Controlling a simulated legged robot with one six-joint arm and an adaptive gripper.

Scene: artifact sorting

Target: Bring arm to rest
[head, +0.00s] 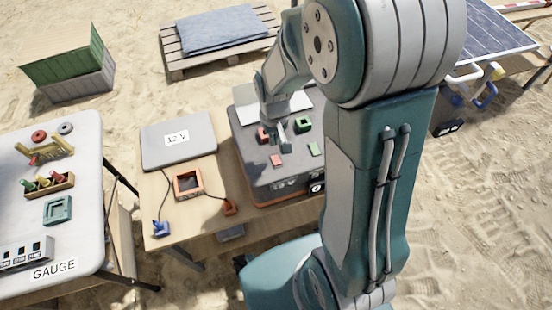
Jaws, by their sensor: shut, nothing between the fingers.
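My arm rises at the right of the head view and bends over to the left. My gripper (281,143) is shut and empty. It points down over the dark grey case top (262,181) on the wooden table (205,222). A red piece (263,137) and a green block (304,125) are close to it on either side. A flat red piece (277,160) and a flat green piece (313,149) lie nearer the front of the case. Whether the fingertips touch the surface cannot be told.
A 12 V box (158,152), an orange frame (188,183) and a blue clamp (160,229) are on the wooden table. A GAUGE table (85,170) stands left. A pallet (185,63) and a solar panel (490,28) are behind. Open sand lies right.

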